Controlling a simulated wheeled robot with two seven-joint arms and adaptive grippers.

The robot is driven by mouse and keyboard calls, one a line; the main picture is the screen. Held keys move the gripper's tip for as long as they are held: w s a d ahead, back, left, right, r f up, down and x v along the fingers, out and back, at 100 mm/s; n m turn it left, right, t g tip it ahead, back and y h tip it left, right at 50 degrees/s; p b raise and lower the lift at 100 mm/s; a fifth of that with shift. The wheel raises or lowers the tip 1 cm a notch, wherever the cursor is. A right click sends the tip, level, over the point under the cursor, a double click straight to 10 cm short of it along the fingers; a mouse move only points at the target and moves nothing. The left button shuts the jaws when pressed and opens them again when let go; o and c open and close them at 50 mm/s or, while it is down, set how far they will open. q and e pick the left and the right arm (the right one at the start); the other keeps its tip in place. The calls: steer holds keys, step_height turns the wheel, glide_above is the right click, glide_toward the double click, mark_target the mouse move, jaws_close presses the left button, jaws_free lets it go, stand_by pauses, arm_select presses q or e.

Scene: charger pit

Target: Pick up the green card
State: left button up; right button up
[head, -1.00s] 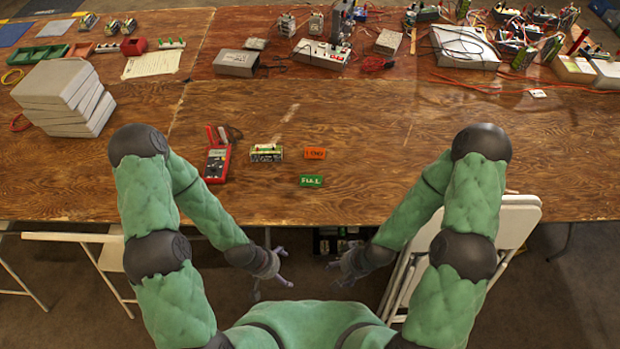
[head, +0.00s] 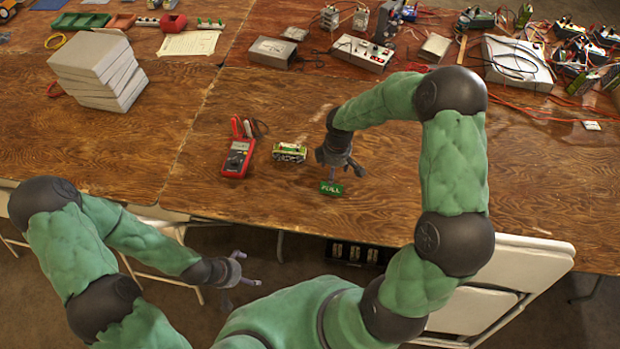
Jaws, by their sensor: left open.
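The green card (head: 331,188) with "FULL" on it lies flat on the wooden table (head: 240,190), close to its front edge. My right gripper (head: 345,174) is just above and behind the card in the picture, pointing down. Its fingertips are close to the card's far edge; I cannot tell whether they touch it or how far apart they are. My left gripper (head: 242,288) is open and empty, low in front of the table edge, away from the card. The orange card is hidden behind my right gripper and forearm.
A battery pack (head: 290,152) and a red multimeter (head: 237,158) lie left of the card. Grey boxes (head: 95,75) are stacked at the far left. A power unit (head: 362,52) and cables crowd the back. A folded white chair (head: 500,270) stands at the right front.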

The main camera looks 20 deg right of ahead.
steer(key=shift+w+d+r, duration=0.1)
steer(key=shift+w+r, duration=0.05)
steer(key=shift+w, duration=0.1)
steer(key=shift+f, duration=0.3)
steer(key=b, duration=0.1)
glide_above(336, 189)
steer(key=w, duration=0.2)
steer(key=f, duration=0.3)
steer(key=a+f, duration=0.1)
steer(key=f, duration=0.2)
steer(key=f+b, duration=0.1)
steer(key=f, duration=0.1)
steer(key=f+b, duration=0.1)
steer(key=f, duration=0.1)
steer(key=shift+w+d, duration=0.2)
steer(key=shift+d, duration=0.05)
steer(key=c, duration=0.8)
steer(key=shift+o, duration=0.2)
